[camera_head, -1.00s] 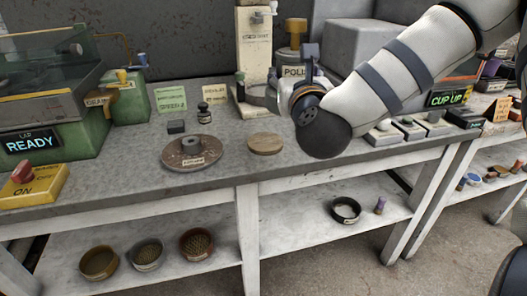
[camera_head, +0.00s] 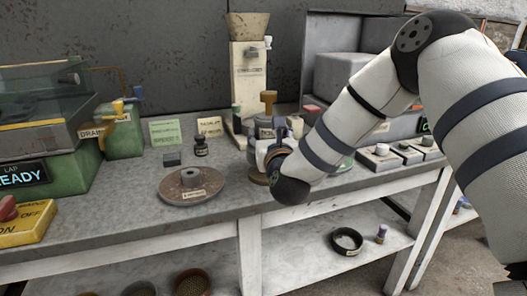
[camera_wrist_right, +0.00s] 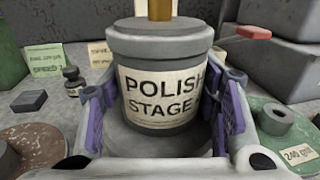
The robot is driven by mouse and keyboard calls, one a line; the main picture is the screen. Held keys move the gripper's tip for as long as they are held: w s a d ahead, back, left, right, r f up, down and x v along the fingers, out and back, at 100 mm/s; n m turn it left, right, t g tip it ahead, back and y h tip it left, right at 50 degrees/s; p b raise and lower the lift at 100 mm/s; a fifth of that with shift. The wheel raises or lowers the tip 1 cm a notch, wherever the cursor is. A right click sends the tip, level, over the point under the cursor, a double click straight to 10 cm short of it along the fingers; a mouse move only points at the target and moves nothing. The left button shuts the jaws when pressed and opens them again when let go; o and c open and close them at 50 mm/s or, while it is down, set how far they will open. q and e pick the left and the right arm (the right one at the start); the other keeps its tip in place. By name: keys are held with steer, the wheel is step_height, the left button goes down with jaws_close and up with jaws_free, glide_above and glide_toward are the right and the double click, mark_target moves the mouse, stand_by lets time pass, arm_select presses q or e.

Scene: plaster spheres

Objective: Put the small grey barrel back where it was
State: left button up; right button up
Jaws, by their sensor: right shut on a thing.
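The small grey barrel (camera_head: 266,123) has a gold knob on top and a cream label. In the right wrist view the barrel (camera_wrist_right: 160,75) is upright, and the label reads POLISH STAGE. My right gripper (camera_head: 272,142) is shut on it, with purple-lined fingers on both sides of the barrel. It is over the back middle of the bench, in front of the cream hopper machine (camera_head: 249,75). The barrel's lower part is hidden by the gripper in the head view. I cannot tell whether it touches anything below. My left gripper is not in view.
A rusty disc (camera_head: 178,191) lies left of my gripper on the grey bench (camera_head: 120,205). A small dark bottle (camera_head: 201,147) and a dark block (camera_head: 172,159) stand behind it. A green 240 grit disc (camera_wrist_right: 290,130) is at the right.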

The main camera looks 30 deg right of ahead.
steer(key=shift+w+f, duration=0.25)
steer(key=shift+w, duration=0.05)
steer(key=shift+w+f+b, duration=0.1)
steer(key=shift+f+b, duration=0.25)
steer(key=shift+f, duration=1.3)
steer(key=o, duration=1.6)
steer(key=shift+f, duration=0.1)
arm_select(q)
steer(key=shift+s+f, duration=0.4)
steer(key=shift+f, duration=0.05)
